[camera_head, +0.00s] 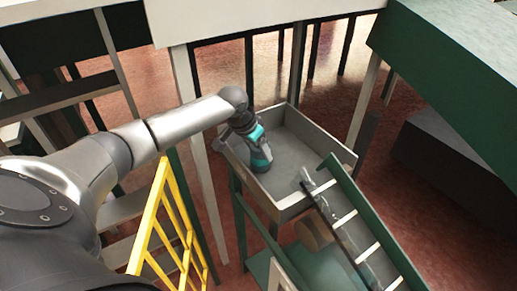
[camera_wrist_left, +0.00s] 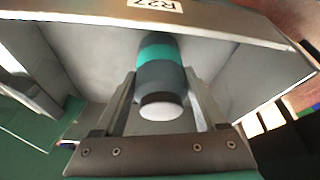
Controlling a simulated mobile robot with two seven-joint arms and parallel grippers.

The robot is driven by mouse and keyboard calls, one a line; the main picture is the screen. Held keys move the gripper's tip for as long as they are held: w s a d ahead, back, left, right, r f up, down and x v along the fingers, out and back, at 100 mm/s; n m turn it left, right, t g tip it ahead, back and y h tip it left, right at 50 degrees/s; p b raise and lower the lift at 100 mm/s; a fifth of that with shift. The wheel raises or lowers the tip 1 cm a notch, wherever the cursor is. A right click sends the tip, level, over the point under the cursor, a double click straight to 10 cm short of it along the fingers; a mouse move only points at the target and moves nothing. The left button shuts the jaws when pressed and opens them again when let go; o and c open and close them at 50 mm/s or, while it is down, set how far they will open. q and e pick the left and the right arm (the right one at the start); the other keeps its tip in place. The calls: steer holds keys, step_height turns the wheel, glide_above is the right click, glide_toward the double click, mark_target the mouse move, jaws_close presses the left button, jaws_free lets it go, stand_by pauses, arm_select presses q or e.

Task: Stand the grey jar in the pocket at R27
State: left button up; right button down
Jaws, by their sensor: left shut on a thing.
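The grey jar (camera_wrist_left: 160,78) has a teal band and a pale round end facing the left wrist camera. My left gripper (camera_wrist_left: 161,92) is shut on it, with one finger on each side. In the head view the left gripper (camera_head: 258,148) reaches down into a grey open-topped pocket (camera_head: 292,150), near its left wall. The label R27 (camera_wrist_left: 158,4) is on the pocket's rim in the left wrist view. The jar's far end is inside the pocket; I cannot tell whether it touches the floor. My right gripper is not in view.
A green-sided chute with pale rungs (camera_head: 352,222) meets the pocket's right front. A yellow ladder-like rail (camera_head: 168,225) stands in front, left of the pocket. A green-sided bench (camera_head: 440,70) is at the right. The pocket's floor right of the gripper looks clear.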

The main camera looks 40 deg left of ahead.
arm_select(q)
steer(key=shift+f, duration=0.15)
steer(key=o, duration=1.5)
steer(key=shift+r, duration=0.3)
steer(key=v, duration=1.1)
steer(key=shift+s+r, duration=0.1)
steer(key=shift+r, duration=0.3)
